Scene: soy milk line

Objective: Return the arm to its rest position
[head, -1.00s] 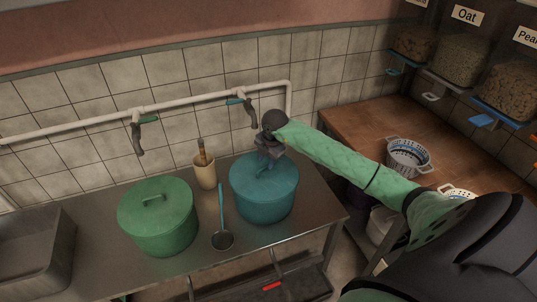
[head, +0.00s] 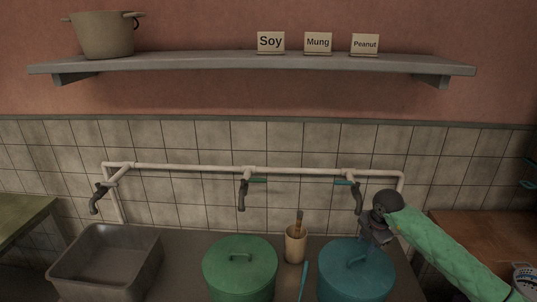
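My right arm, in a green sleeve, comes in from the lower right in the head view. Its dark gripper (head: 376,239) is above the back right of the blue pot (head: 355,276), close to the lid handle. Whether the fingers touch the handle, and whether they are open or shut, I cannot tell. The blue pot has its lid on. My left gripper is not in view.
A green lidded pot (head: 240,270), a utensil cup (head: 296,244) and a metal basin (head: 105,260) stand on the counter. Pipes with taps (head: 243,192) run along the tiled wall. A shelf (head: 220,64) above holds a beige pot (head: 103,35) and label cards.

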